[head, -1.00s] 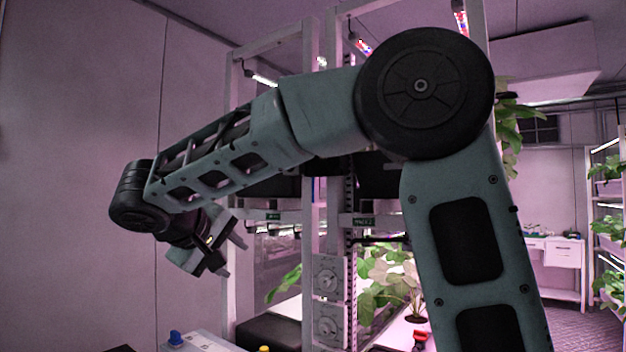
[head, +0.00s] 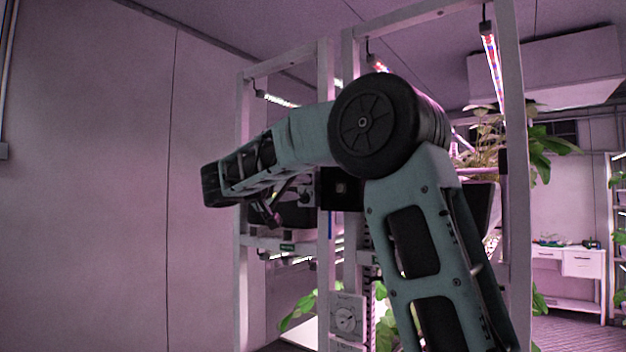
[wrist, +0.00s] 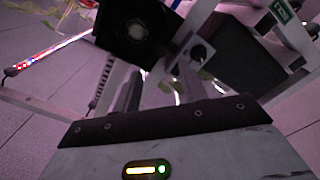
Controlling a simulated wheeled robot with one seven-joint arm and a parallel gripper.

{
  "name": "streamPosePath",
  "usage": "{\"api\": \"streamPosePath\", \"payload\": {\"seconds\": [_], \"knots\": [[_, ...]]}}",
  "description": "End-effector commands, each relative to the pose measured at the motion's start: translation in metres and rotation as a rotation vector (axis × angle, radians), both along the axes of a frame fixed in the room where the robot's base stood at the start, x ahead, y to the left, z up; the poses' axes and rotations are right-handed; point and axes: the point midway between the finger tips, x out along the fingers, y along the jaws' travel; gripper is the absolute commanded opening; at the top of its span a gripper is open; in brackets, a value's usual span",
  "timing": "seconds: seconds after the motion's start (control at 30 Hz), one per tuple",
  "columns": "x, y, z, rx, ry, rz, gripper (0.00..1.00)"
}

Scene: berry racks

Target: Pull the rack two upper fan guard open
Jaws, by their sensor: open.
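A black square fan unit with a round hub (head: 342,188) sits on the rack upright beside my arm. I take it for the upper fan guard; its hinge and edge details are too dark to tell. It also shows at the top of the wrist view (wrist: 137,32), beyond the fingers. My gripper (wrist: 160,85) is open, its two grey fingers apart with nothing seen held between them. In the head view my gripper (head: 268,212) is small and partly hidden by my forearm, left of the fan unit. Contact with the guard is not visible.
White rack posts (head: 327,130) stand close around my arm. A dark box (wrist: 240,60) lies right of the fingers in the wrist view. Plants (head: 545,145) hang at right; the left wall (head: 90,180) is bare.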

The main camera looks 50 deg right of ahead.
Motion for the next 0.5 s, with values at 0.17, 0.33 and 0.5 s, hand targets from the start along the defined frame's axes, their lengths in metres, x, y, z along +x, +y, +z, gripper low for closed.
{"api": "streamPosePath", "payload": {"seconds": [0.17, 0.33, 0.5], "knots": [[0.002, -0.037, 0.004, 0.001, 0.003, -0.003, 0.43], [0.005, -0.06, 0.002, 0.0, 0.004, -0.002, 0.43], [0.005, -0.07, 0.0, 0.001, 0.001, 0.0, 0.43]]}}
